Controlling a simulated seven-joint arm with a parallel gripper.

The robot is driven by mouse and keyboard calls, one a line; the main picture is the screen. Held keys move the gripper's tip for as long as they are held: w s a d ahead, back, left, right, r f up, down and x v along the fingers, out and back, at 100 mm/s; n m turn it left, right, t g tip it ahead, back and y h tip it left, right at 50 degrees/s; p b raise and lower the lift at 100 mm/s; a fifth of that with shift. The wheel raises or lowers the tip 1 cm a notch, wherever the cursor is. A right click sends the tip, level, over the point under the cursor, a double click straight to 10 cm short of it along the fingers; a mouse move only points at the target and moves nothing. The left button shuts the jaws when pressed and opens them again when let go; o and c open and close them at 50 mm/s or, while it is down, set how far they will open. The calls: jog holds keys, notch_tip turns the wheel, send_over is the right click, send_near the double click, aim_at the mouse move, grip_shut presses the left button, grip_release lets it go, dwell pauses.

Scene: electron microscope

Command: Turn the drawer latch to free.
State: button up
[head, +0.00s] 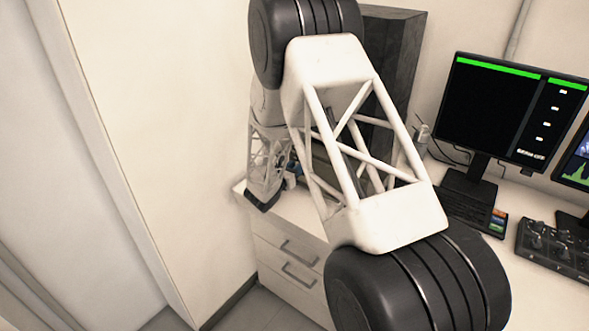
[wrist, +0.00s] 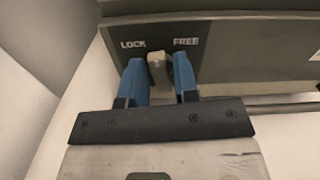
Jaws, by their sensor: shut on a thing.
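The drawer latch (wrist: 157,72) is a small beige knob on a dark panel (wrist: 220,68) in the wrist view. It sits below and between the white words LOCK and FREE, and looks close to upright. My gripper (wrist: 160,72) has two blue fingers, one on each side of the latch, and is shut on it. In the head view my arm covers most of the work area. The latch is hidden there, and only a bit of blue at my gripper (head: 292,178) shows by the dark cabinet.
A white desk with drawers (head: 286,252) stands below my arm. A monitor (head: 508,110), a keyboard (head: 474,213) and a control panel with knobs (head: 552,245) are on the right. A pale wall (head: 150,130) is close on the left.

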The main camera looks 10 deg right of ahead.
jog(key=m, duration=0.5)
jog(key=shift+s+d+m, duration=0.1)
jog(key=shift+s+m, duration=0.05)
jog(key=shift+m, duration=0.15)
jog(key=m, duration=0.4)
jog(key=shift+d+f+m, duration=0.1)
jog(key=shift+m, duration=0.3)
jog(key=shift+s, duration=0.1)
jog(key=o, duration=0.9)
jog(key=shift+c, duration=0.2)
jog(key=v, duration=0.7)
jog(key=shift+s+a, duration=0.3)
jog(key=shift+a, duration=0.05)
